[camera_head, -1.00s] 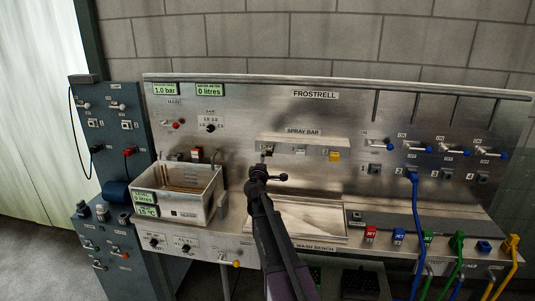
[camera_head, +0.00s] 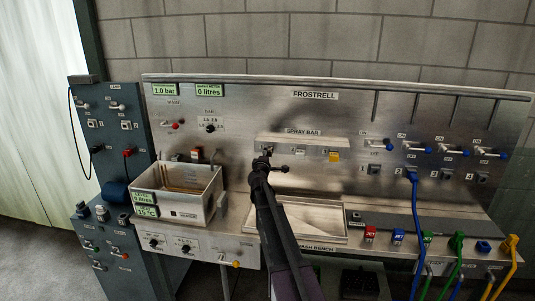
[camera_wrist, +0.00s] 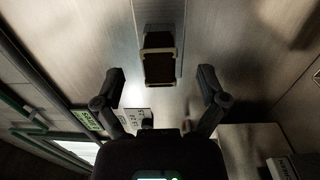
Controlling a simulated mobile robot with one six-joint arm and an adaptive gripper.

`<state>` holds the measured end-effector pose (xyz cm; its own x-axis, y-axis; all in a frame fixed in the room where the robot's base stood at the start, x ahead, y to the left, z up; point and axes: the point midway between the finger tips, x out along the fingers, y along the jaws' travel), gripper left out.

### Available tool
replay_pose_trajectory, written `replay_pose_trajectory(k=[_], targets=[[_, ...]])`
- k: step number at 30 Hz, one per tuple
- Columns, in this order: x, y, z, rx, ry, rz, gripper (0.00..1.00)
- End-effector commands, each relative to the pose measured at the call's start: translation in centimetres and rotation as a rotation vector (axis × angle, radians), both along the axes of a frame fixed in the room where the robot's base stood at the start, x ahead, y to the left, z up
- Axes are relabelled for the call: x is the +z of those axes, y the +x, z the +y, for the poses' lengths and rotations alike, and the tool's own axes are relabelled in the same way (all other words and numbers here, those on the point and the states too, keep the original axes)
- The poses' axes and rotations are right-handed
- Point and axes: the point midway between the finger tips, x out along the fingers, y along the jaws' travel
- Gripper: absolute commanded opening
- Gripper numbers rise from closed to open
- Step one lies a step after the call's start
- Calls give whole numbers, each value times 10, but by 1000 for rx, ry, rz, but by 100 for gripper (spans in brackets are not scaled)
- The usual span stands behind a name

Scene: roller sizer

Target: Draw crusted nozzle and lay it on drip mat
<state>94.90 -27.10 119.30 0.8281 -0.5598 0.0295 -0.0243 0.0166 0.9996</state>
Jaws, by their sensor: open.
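The spray bar (camera_head: 318,147) runs along the steel panel. Its left end is partly behind my gripper (camera_head: 266,160), which is close in front of it. In the wrist view a dark brown nozzle (camera_wrist: 158,68) with a pale band sticks out from the bar, between and just beyond the fingertips. My gripper is open and no finger touches the nozzle, as far as I can see. Farther right on the bar are a grey nozzle (camera_head: 300,151) and a yellow nozzle (camera_head: 334,156). I cannot make out which surface is the drip mat.
A steel heated bath (camera_head: 180,211) stands at the left, its rim below the bar. The wash bench has a shallow basin (camera_head: 335,238) below my arm. A blue hose (camera_head: 415,215) hangs from the panel.

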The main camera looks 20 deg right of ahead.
Motion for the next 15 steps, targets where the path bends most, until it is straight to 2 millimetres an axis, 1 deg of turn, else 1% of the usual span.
replay_pose_trajectory(k=[1, 6, 15], targets=[[0, 6, -4, 0, 0, 0, 91], [1, 17, -11, 0, 0, 0, 91], [1, 23, -15, 1, 0, 0, 91]])
